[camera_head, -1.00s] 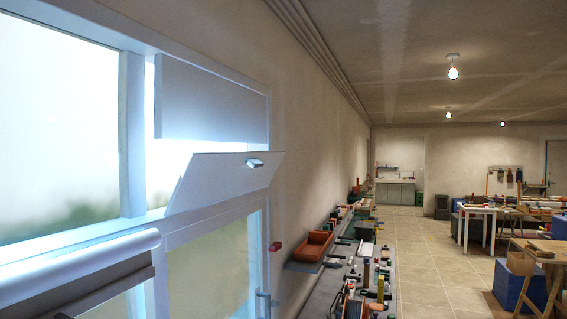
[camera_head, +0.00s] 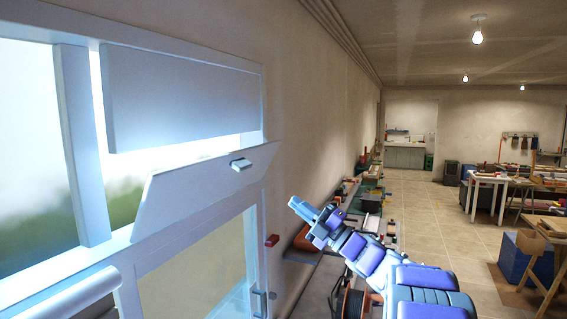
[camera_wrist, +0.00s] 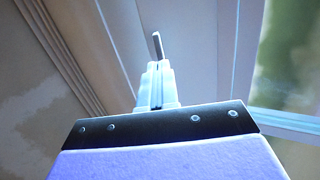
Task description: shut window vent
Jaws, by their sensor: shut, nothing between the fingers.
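The window vent (camera_head: 205,185) is a pale flap at the top of the white window, below a fixed upper panel. It is tilted open, its top edge leaning into the room, with a gap above it. A small grey handle (camera_head: 240,164) sits near its upper right. My gripper (camera_head: 298,206) is shut and empty, to the right of and lower than the vent in the head view, apart from it. In the wrist view my closed fingers (camera_wrist: 157,82) point up, and a small grey bar, seemingly the handle (camera_wrist: 157,44), shows just beyond their tips.
A lower window pane (camera_head: 195,270) with a side handle (camera_head: 259,303) is below the vent. A small red block (camera_head: 272,240) is on the wall beside it. A cluttered bench runs along the wall under my arm. The tiled floor (camera_head: 425,225) to the right is open.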

